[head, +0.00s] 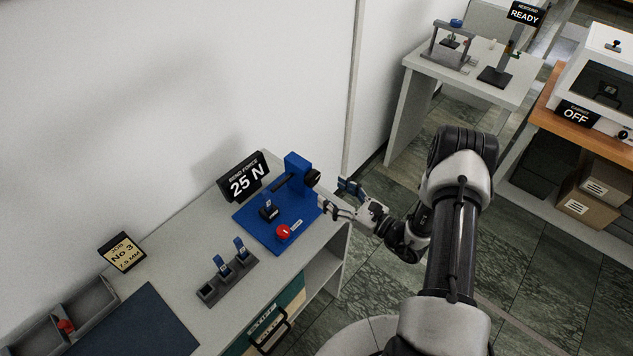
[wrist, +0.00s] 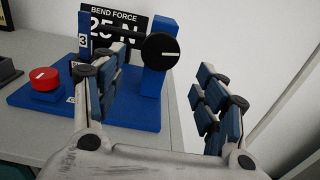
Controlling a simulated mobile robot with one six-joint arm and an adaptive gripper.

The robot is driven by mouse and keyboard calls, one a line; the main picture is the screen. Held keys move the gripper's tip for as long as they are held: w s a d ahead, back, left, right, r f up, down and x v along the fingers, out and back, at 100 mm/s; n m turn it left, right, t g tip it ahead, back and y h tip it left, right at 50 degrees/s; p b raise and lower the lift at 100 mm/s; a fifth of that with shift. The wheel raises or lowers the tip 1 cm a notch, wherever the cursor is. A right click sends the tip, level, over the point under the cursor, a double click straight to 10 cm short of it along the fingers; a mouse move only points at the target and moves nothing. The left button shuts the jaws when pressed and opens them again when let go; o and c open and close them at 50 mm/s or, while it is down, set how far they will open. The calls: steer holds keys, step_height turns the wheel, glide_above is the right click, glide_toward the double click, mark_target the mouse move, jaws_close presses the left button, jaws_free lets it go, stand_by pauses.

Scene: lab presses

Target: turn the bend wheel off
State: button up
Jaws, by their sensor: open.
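The bend wheel looks to be the black knob (wrist: 161,51) with a white line on the side of the blue press; it also shows in the head view (head: 313,178). The line lies nearly level in the wrist view. The blue press (head: 297,163) stands on a blue base plate, and its display (head: 244,179) reads BEND FORCE 25 N. My gripper (head: 335,196) is open and empty beside the press, at the table's right end. In the wrist view the fingers (wrist: 160,95) point toward the knob, which shows between them and apart from them. The left finger hides part of the press.
A red button (head: 283,231) sits at the front of the base plate. A grey rack (head: 227,277) with blue-topped pieces stands nearby on the table. A white wall runs behind. The floor right of the table is open.

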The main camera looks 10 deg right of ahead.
mark_target(315, 181)
steer(key=x, duration=0.7)
steer(key=shift+c, duration=0.5)
steer(key=c, duration=1)
